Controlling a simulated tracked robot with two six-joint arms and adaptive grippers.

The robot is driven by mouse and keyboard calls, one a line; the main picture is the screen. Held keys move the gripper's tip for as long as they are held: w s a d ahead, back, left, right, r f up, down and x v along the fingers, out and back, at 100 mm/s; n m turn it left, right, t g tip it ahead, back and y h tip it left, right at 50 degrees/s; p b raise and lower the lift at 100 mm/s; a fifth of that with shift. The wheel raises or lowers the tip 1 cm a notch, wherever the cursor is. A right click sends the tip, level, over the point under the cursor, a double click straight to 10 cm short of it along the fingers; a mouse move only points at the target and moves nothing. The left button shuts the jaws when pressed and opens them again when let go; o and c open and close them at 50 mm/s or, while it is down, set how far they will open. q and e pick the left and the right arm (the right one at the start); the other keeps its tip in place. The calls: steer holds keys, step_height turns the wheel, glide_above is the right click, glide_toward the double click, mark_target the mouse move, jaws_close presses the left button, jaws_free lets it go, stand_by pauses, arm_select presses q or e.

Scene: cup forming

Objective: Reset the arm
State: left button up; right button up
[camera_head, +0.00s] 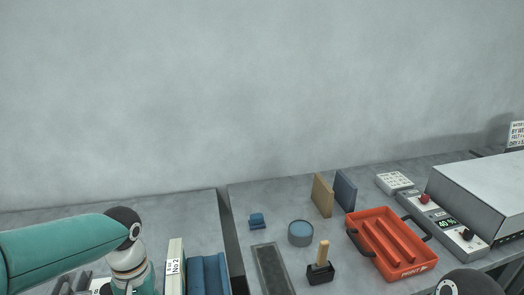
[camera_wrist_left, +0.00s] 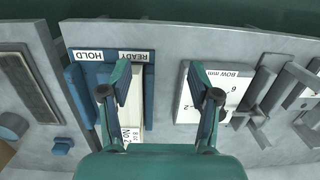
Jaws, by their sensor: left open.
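My left arm comes in from the left in the head view; its gripper is below that picture's edge. In the left wrist view the left gripper (camera_wrist_left: 162,82) is open, its two fingers apart with nothing between their tips but grey table and part of a white block. That white block (camera_wrist_left: 134,115), marked "No 2", stands in the blue holder (camera_wrist_left: 82,95) labelled HOLD and READY, on the READY side. One finger overlaps the block in the picture; I cannot tell whether they touch. The block (camera_head: 175,266) and holder (camera_head: 209,275) also show in the head view. My right gripper is out of view.
A white gauge card (camera_wrist_left: 228,88) marked "BOW mm" lies beside the holder, near grey metal fixtures (camera_wrist_left: 262,92). On the right table stand an orange tray (camera_head: 388,243), a wooden-handled stamp (camera_head: 321,271), a blue-grey round pot (camera_head: 300,233), two upright boards (camera_head: 322,195) and a control box (camera_head: 445,223).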

arm_select(q)
steer(key=s+d+f+g+h, duration=0.1)
steer(key=s+d+f, duration=0.4)
steer(key=f, duration=0.4)
steer(key=s+d+f+g+h, duration=0.1)
steer(key=s+d+f+h, duration=0.1)
steer(key=s+f, duration=0.6)
steer(key=s+d+f+g+h, duration=0.1)
steer(key=s+d+f, duration=0.35)
steer(key=f, duration=0.55)
steer(key=w+t, duration=0.1)
steer(key=w+f+t, duration=0.1)
steer(key=w+t, duration=0.1)
steer(key=w+f+t, duration=0.1)
steer(key=shift+w+d+f+m+t, duration=0.2)
steer(key=shift+w+f+m+t, duration=0.1)
steer(key=shift+m, duration=0.1)
